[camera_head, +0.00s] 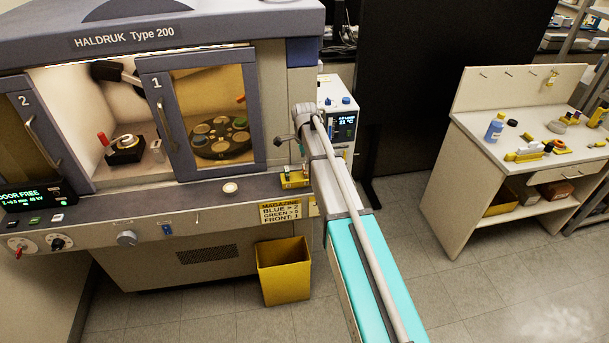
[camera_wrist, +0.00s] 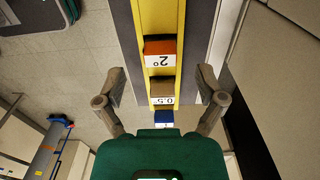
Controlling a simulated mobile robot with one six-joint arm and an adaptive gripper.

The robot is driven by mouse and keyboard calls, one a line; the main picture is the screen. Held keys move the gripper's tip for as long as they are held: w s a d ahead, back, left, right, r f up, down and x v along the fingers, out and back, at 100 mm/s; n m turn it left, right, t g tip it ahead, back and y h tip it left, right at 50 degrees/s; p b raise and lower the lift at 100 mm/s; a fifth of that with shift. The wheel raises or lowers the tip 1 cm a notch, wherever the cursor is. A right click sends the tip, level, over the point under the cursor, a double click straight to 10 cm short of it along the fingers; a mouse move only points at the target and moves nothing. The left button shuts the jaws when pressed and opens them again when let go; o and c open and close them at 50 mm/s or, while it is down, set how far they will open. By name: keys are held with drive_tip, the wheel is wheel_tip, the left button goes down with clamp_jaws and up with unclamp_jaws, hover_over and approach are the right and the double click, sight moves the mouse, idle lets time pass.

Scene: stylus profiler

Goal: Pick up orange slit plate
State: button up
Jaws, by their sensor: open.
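The orange slit plate (camera_wrist: 160,46) has a white label reading 2° and sits in a yellow holder (camera_wrist: 170,16) in the wrist view. A brown plate (camera_wrist: 161,88) labelled 0.5° and a blue plate (camera_wrist: 163,116) are lined up below it in the picture. My gripper (camera_wrist: 161,71) is open, with one finger on each side of the row, and nothing is between the fingers but the view of the plates. The fingers are apart from the orange plate. In the head view the yellow holder (camera_head: 294,184) is small beside my arm, and its plates are hard to tell apart.
The Haldruk machine (camera_head: 124,38) stands at left, with door 1 (camera_head: 150,90) and a ledge below. A yellow bin (camera_head: 284,283) stands on the floor below the ledge. A workbench (camera_head: 500,139) with several items is at right. Open floor lies between.

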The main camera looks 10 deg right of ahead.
sight(305, 173)
drive_tip(key=shift+f+b, duration=1.4)
drive_tip(key=shift+f, duration=0.3)
drive_tip(key=c, duration=1.2)
